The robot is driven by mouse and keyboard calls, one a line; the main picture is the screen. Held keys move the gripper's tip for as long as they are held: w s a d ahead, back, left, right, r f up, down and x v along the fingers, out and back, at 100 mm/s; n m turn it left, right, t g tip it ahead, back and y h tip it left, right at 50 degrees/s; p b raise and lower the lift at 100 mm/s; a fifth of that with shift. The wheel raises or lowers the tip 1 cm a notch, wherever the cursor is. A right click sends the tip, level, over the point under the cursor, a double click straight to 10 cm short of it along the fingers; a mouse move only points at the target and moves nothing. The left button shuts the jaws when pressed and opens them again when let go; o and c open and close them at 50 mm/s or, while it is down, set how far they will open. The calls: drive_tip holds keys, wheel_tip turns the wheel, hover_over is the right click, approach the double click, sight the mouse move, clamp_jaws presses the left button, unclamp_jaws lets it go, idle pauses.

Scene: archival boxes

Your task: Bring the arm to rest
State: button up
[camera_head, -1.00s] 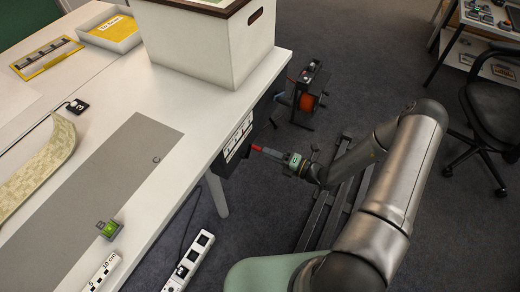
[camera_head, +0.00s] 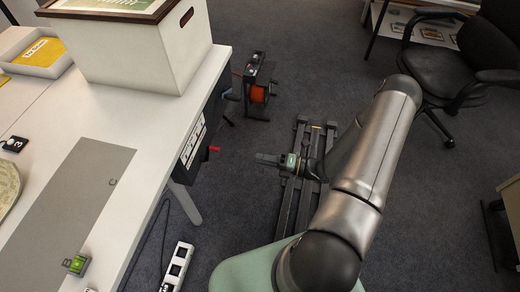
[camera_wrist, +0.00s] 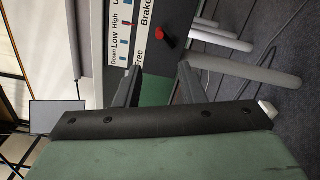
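My gripper (camera_head: 260,159) is held out over the floor beside the table, apart from the control panel (camera_head: 193,143) on the table's side. The wrist view shows its two dark fingers (camera_wrist: 160,68) with a clear gap and nothing between them, so it is open. A red-handled lever (camera_head: 213,149) sticks out of the panel, to the left of the fingertips in the head view. In the wrist view the red lever (camera_wrist: 167,43) is beyond the fingers, next to labels reading "Brake" and "Down Low High". My arm is bent, with its elbow raised.
A white box (camera_head: 150,55) stands on the white table (camera_head: 125,200). An orange reel device (camera_head: 259,92) stands on the floor behind the gripper. A power strip (camera_head: 178,265) lies by the table leg. A black chair (camera_head: 450,75) is at the upper right. Floor right of my arm is open.

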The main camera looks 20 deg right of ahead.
drive_tip(key=s+a+r+n+g+h+p, duration=0.2)
drive_tip(key=s+a+r+n+g+p, duration=0.3)
drive_tip(key=r+n, duration=0.55)
drive_tip(key=s+a+r+n+g+h+p, duration=0.1)
drive_tip(key=s+a+r+n+g+h, duration=0.15)
drive_tip(key=r+n+g, duration=0.7)
drive_tip(key=s+d+r+n+t+h+p, duration=0.1)
drive_tip(key=s+r+n+h, duration=0.2)
drive_tip(key=r+n, duration=0.3)
drive_tip(key=s+r+n+t+h+p, duration=0.2)
drive_tip(key=s+r+n+h, duration=0.1)
drive_tip(key=r+n, duration=0.3)
drive_tip(key=s+d+r+n+t+h+p, duration=0.1)
drive_tip(key=s+r+n+t+h+p, duration=0.1)
drive_tip(key=r+n, duration=0.4)
drive_tip(key=shift+s+d+r+n+h, duration=0.15)
drive_tip(key=shift+s+d+n+h, duration=0.2)
drive_tip(key=shift+s+n+h, duration=0.65)
drive_tip(key=shift+w+m+h, duration=0.2)
drive_tip(key=shift+m+h, duration=0.05)
drive_tip(key=shift+m, duration=0.05)
